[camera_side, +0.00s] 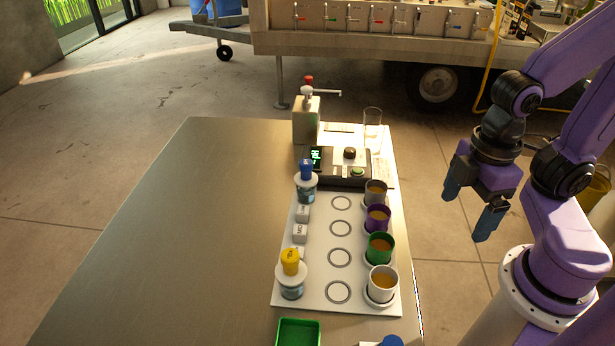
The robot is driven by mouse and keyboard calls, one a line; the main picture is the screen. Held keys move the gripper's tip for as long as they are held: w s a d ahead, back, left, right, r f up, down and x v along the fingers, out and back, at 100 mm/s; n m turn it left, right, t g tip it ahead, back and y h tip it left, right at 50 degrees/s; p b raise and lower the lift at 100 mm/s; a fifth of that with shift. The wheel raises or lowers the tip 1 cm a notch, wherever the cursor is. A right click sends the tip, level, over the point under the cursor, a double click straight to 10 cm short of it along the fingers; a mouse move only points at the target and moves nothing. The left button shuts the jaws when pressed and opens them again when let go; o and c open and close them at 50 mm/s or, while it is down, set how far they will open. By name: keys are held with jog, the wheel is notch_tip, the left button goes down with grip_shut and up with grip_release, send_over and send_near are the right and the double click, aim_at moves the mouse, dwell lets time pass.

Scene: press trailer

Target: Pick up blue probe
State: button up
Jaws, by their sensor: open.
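The blue probe (306,168) has a blue top and stands upright in a small clear holder with bluish liquid at the back left of the white board. A second probe with a yellow top (290,262) stands in a similar holder nearer the front left. My gripper (466,216) is open and empty. It hangs in the air to the right of the table, well apart from the blue probe. The probe's lower end is hard to make out inside its holder.
A white board (318,297) carries cups of brown liquid along its right side, including a green cup (380,248). A meter (340,168), a tap post (306,120) and a glass (372,128) stand behind. A green tray (299,333) is in front. The table's left is clear.

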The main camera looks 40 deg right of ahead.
jog(key=w+a+r+n, duration=0.1)
jog(key=w+a+r, duration=0.3)
jog(key=w, duration=0.5)
jog(key=n, duration=0.4)
send_over(306, 176)
jog(key=w+d, duration=0.1)
jog(key=w, duration=0.1)
jog(key=f, duration=0.9)
jog(key=shift+s+d+f, duration=0.2)
jog(key=shift+f, duration=0.05)
jog(key=shift+s+a+f, duration=0.15)
jog(key=shift+f, duration=1.45)
jog(key=shift+s+a+f, duration=0.15)
jog(key=shift+f, duration=1.4)
jog(key=c, duration=1.2)
